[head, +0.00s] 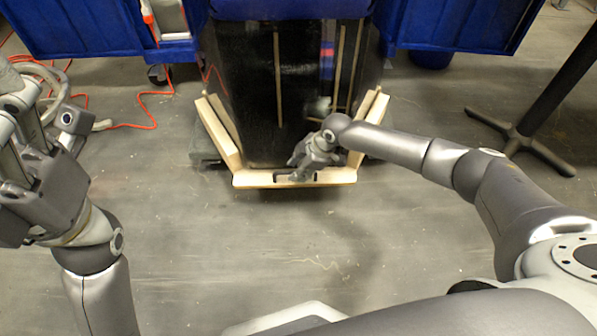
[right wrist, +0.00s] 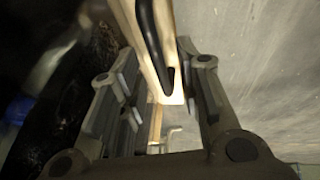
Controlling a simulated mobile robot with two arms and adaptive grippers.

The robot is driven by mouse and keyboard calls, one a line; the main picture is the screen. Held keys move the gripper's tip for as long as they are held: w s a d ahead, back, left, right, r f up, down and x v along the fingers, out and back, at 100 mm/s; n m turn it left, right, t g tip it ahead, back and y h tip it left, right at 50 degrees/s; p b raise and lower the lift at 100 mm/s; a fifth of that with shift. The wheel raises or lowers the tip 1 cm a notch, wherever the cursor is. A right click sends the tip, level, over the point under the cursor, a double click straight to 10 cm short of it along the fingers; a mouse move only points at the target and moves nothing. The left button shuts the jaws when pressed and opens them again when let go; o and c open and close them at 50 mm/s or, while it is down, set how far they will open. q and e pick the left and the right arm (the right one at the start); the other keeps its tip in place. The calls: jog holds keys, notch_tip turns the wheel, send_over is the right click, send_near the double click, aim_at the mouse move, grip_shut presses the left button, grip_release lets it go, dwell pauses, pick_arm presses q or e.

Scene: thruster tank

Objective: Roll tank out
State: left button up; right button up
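The tank (head: 250,75) is a tall, dark, glossy box in the upper middle of the head view. Pale wooden boards (head: 294,179) surround its base, with a dark handle (head: 296,176) on the front board. My right gripper (head: 300,165) is at that front board beside the handle. In the right wrist view, its fingers (right wrist: 165,95) are apart, with the wooden board (right wrist: 165,85) and black handle (right wrist: 152,40) between them; contact cannot be told. My left gripper (head: 42,115) is at the left edge, away from the tank, with fingers apart and empty.
Blue bins (head: 75,25) and (head: 455,22) flank the tank. A dark stand with a crossed foot (head: 515,140) is at right. The grey floor (head: 240,235) before the tank is clear.

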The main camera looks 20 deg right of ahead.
jog(key=shift+a+f, duration=0.1)
grip_shut()
dwell(0.5)
